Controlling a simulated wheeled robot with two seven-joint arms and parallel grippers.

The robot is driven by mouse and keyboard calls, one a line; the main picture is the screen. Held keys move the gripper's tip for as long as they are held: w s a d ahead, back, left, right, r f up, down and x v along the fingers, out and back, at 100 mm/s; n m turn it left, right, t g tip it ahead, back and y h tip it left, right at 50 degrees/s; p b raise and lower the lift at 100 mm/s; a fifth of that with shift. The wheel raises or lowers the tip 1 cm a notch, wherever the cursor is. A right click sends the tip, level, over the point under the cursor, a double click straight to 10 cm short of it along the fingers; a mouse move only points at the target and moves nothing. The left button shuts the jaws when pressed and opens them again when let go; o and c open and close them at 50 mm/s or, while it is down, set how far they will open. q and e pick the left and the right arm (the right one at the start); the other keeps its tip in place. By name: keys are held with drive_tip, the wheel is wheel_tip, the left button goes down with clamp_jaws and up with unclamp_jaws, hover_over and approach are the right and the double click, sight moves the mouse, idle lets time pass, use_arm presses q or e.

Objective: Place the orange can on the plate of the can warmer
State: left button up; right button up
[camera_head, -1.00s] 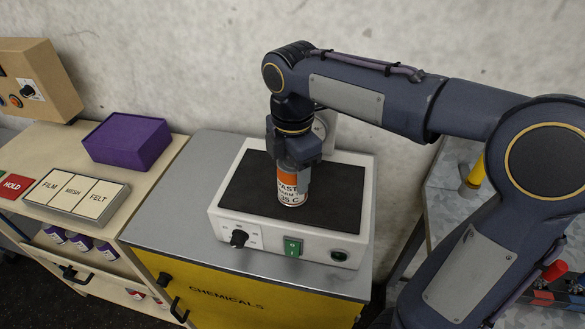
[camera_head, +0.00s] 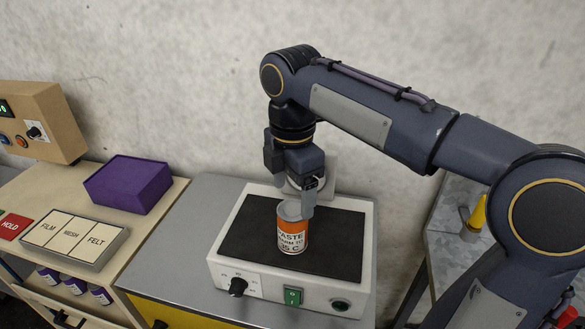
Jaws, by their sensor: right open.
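The orange can (camera_head: 291,236), with a white label reading "PASTE" and "35 C", stands upright on the dark plate (camera_head: 245,238) of the can warmer (camera_head: 262,284). The warmer is a white box with a black knob and a green switch on its front. My right gripper (camera_head: 300,208) is open right above and around the top of the can, pointing down. One finger overlaps the can's upper right edge in the picture; I cannot tell whether it touches. My left gripper is out of view.
The warmer stands on a grey-topped cabinet (camera_head: 180,245). To the left are a purple box (camera_head: 128,184) and a tray with FILM, MESH and FELT labels (camera_head: 72,238). A yellow object (camera_head: 478,212) stands on a metal surface at right. A concrete wall is behind.

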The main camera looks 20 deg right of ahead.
drive_tip(key=shift+r, duration=2.4)
